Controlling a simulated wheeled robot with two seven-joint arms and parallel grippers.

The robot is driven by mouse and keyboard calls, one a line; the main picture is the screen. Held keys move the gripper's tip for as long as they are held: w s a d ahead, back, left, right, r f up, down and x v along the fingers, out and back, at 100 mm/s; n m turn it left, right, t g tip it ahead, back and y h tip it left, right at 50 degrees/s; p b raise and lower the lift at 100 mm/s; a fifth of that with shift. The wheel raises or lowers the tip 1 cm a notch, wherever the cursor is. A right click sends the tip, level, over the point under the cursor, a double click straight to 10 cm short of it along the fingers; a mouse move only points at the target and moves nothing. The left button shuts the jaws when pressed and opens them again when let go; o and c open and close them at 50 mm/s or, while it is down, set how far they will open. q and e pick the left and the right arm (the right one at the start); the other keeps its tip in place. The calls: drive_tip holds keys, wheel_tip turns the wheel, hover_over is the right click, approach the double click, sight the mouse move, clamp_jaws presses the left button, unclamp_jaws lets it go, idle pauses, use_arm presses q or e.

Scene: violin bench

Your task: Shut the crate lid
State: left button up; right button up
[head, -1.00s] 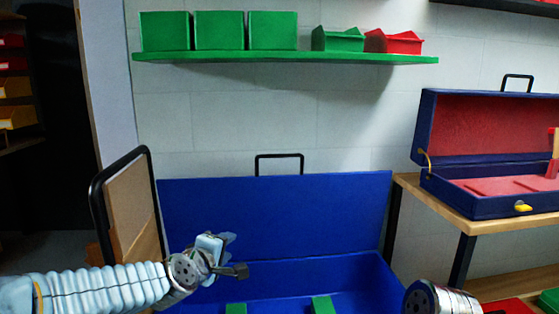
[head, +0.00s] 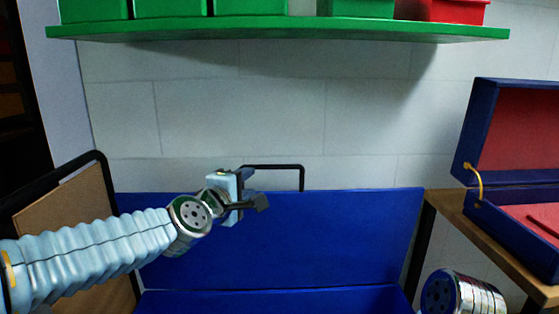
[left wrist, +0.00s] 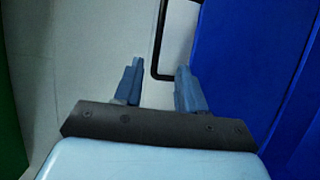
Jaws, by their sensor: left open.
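The blue crate's lid (head: 330,235) stands open and upright against the white wall in the head view. A black handle (head: 303,177) rises from its top edge. The crate body (head: 300,300) shows only as a strip at the bottom. My left gripper (head: 250,190) is at the lid's top edge, by the left end of the handle. In the left wrist view its two fingers (left wrist: 160,85) are apart, with the handle (left wrist: 155,62) just ahead of them and the blue lid (left wrist: 235,65) to the right. No contact is clear. My right arm's end shows at the lower right; its gripper is out of view.
A green shelf (head: 300,34) with green bins and a red bin (head: 452,10) hangs above. A blue case with red lining (head: 525,130) stands open on a wooden bench (head: 455,215) at right. A brown board with black frame (head: 65,205) stands at left.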

sight(269, 169)
use_arm(q)
drive_tip(key=p+x, duration=0.1)
drive_tip(key=x, duration=1.3)
drive_tip(key=shift+w, duration=0.2)
clamp_jaws()
